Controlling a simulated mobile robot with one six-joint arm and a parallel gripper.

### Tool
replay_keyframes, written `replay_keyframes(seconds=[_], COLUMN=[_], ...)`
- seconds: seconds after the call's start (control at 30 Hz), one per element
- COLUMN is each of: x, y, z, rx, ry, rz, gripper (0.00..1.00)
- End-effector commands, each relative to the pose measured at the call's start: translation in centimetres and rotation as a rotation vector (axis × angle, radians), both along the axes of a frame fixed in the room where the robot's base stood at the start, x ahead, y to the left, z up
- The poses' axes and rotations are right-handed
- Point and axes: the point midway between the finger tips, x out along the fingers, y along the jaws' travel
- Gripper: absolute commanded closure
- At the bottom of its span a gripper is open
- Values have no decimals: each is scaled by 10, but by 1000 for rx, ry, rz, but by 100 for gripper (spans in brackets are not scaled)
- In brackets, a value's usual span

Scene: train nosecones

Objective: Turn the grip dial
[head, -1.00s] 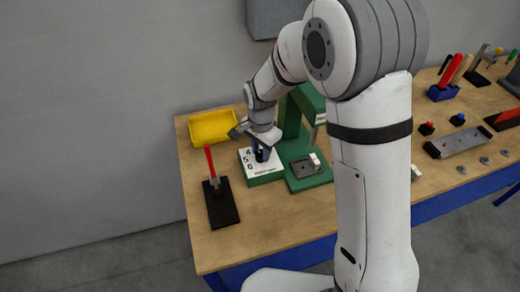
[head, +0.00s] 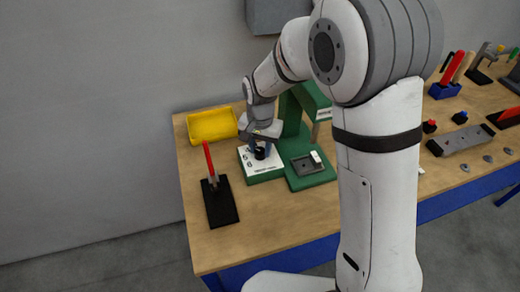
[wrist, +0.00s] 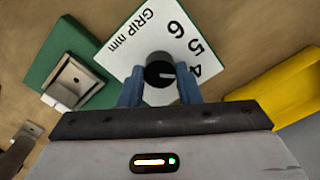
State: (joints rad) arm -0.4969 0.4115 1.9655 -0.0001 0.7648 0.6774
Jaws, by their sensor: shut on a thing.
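The grip dial (wrist: 159,72) is a round black knob with a white pointer line. It stands on a white plate (wrist: 137,32) marked "GRIP mm" with 4, 5 and 6. In the wrist view the pointer faces the 4 side. In the head view the knob (head: 260,153) and plate (head: 248,167) sit at the left of the green press. My gripper (wrist: 160,84), with blue fingers, is shut on the knob, one finger on each side. My gripper (head: 262,147) comes down from above in the head view and covers part of the plate.
A green press (head: 309,178) stands right beside the plate. A yellow tray (head: 212,138) lies behind and left. A red-handled tool on a black base (head: 221,208) stands at front left. Tools and blocks fill the bench's right side. The front middle of the bench is clear.

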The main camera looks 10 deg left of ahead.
Motion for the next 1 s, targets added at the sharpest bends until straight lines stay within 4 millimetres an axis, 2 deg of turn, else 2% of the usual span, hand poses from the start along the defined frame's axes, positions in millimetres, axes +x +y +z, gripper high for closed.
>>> replay_keyframes(seconds=[1.0], x=[-1], y=[3], z=[-1], rx=[1], ry=[-2], rz=[961], gripper=[92])
